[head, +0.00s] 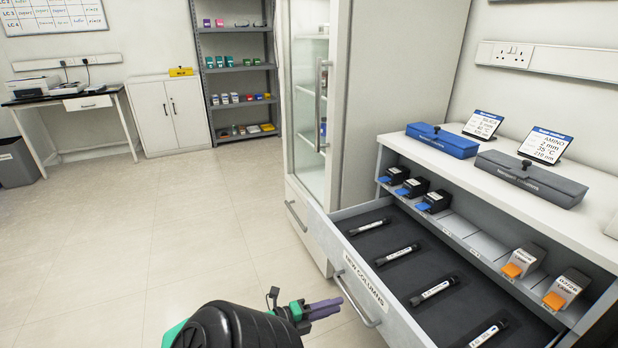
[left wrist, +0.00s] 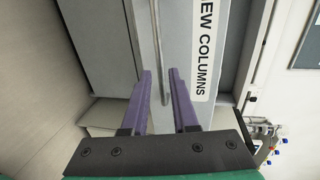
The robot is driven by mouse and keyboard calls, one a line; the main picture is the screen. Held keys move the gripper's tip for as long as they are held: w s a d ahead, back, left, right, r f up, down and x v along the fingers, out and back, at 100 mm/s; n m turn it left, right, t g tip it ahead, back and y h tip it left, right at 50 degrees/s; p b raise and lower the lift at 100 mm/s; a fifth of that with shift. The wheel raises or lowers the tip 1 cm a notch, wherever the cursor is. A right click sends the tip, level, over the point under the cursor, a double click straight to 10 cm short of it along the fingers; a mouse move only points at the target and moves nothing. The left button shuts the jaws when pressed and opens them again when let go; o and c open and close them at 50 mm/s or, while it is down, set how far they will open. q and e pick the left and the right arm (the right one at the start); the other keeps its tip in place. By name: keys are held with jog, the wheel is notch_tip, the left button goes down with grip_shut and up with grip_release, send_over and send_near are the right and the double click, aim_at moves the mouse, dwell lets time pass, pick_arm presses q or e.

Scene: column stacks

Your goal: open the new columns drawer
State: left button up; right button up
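The drawer labelled NEW COLUMNS (head: 363,287) is pulled out from the white bench unit, its dark inside showing several black columns with white labels. Its bar handle (head: 354,302) runs along the front. My left gripper (head: 336,305) has purple fingers and is close to the handle in the head view. In the left wrist view, the fingers (left wrist: 159,75) are apart, with the handle bar (left wrist: 164,60) running through the gap between them. Whether a finger touches the bar I cannot tell. The label (left wrist: 202,50) is right of the fingers. My right gripper is not in view.
A shelf above the drawer holds black-and-blue boxes (head: 411,188) and orange-and-white boxes (head: 523,261). Blue (head: 443,141) and grey (head: 531,179) cases stand on the bench top. A glass-door cabinet (head: 308,100) stands beyond the drawer. The floor to the left is clear.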

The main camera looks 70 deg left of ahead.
pick_arm(q)
jog(key=v, duration=0.8)
jog(key=shift+s, duration=0.2)
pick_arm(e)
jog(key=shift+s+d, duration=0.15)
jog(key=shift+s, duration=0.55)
